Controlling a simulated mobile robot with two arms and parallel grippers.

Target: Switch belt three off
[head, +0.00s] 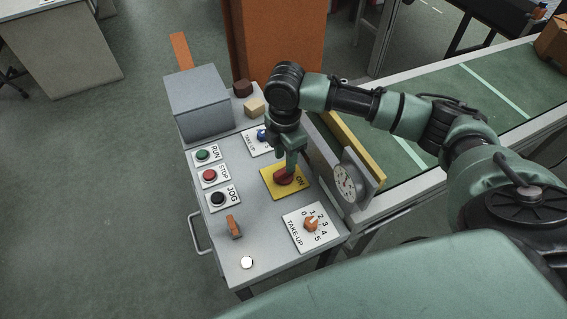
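A red rotary switch (284,177) sits on a yellow plate (270,183) on the grey control console (267,222). The word ON is legible at the plate's right side; other lettering there is hidden by my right gripper. My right gripper (288,168) points down at the red switch, with its fingers at the knob. I cannot tell whether they are closed on it. No label naming belt three is readable. My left gripper is not in view.
The console also bears RUN (203,155), STOP (209,175) and JOG (218,199) buttons, an orange lever (234,227), a take-up dial (311,224), and a grey box (198,104). A round gauge (345,183) stands close right of the switch. A conveyor (480,90) lies beyond.

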